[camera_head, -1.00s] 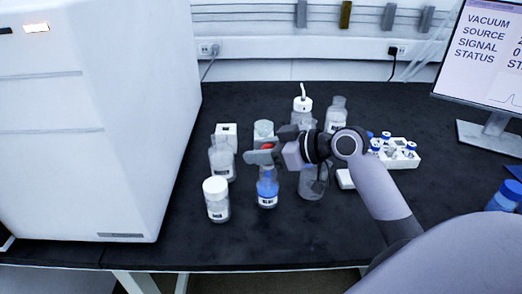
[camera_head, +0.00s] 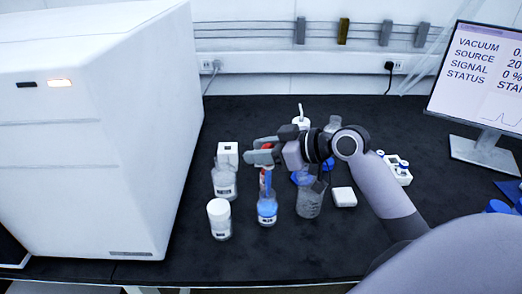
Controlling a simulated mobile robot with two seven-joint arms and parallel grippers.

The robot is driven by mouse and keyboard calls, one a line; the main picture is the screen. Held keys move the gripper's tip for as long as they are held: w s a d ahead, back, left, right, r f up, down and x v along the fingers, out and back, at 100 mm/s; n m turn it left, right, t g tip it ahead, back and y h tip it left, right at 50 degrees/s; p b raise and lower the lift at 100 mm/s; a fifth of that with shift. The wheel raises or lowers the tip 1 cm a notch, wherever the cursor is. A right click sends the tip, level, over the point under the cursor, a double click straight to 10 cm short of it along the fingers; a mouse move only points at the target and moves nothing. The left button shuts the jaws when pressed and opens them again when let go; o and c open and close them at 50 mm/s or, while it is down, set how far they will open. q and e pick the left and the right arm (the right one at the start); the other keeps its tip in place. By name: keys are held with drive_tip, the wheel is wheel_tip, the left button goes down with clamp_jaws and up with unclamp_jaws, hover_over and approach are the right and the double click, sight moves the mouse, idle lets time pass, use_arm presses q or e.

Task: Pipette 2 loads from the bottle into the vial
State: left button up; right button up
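My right gripper (camera_head: 262,150) comes in from the right and hangs above the labelled bottle of blue liquid (camera_head: 267,211). It appears shut on a pipette with a red part (camera_head: 265,177), which points down at the bottle's neck. I cannot tell whether its tip is inside. Small blue-capped vials (camera_head: 403,164) stand in a white rack (camera_head: 401,178) at the right, partly behind my arm. I cannot tell which vial is the task's. My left gripper is out of view.
A white-capped bottle (camera_head: 219,219) and a clear bottle (camera_head: 224,182) stand left of the blue one, a clear bottle (camera_head: 309,204) right of it. A white block (camera_head: 344,197) lies farther right. A large white instrument (camera_head: 90,140) fills the left; a monitor (camera_head: 480,80) stands right. The front table is clear.

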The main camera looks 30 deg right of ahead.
wheel_tip(320, 180, up, 4)
drive_tip(key=p, duration=0.3)
drive_tip(key=shift+r+p, duration=0.25)
drive_tip(key=shift+p, duration=0.1)
idle(0.4)
